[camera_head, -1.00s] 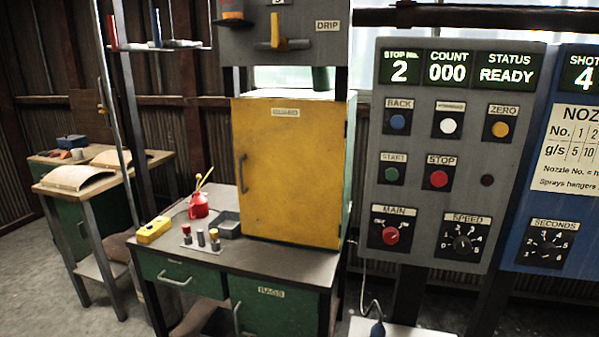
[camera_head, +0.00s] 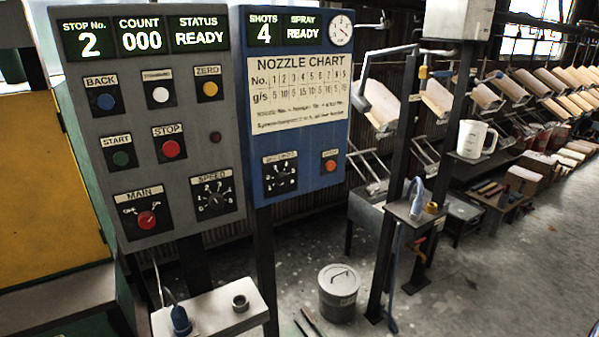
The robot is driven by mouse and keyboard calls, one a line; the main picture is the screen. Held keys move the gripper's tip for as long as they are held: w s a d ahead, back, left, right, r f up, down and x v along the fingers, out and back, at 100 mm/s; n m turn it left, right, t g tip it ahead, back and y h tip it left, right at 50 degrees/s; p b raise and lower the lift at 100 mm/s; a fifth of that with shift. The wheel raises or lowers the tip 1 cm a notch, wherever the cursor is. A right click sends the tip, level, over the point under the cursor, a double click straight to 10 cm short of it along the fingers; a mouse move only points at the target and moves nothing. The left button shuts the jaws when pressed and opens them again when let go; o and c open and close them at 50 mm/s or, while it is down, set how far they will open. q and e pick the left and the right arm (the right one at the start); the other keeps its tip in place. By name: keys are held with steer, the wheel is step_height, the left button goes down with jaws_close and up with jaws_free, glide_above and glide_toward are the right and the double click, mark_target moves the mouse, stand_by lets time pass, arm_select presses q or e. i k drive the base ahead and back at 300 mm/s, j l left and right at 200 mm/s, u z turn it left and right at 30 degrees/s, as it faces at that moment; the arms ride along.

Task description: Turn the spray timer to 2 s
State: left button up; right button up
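The spray timer is the black SECONDS dial (camera_head: 280,173) low on the blue spray panel (camera_head: 330,160). Its knob pointer and numbers are too small to read for certain. An orange button (camera_head: 330,165) sits to the right of the dial. Above it the panel has a nozzle chart (camera_head: 296,90), a display reading SHOTS 4 and SPRAY READY (camera_head: 284,27), and a round gauge (camera_head: 340,30). Neither of my grippers shows in the head view.
The grey control panel (camera_head: 182,220) with MAIN and SPEED knobs stands left of the blue panel. Below are a pale shelf (camera_head: 225,318) with a small cup and a lidded grey bucket (camera_head: 338,292). A post with a white jug (camera_head: 472,139) stands right. Open floor lies at lower right.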

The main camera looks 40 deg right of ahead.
mark_target(282, 178)
steer(key=z, duration=1)
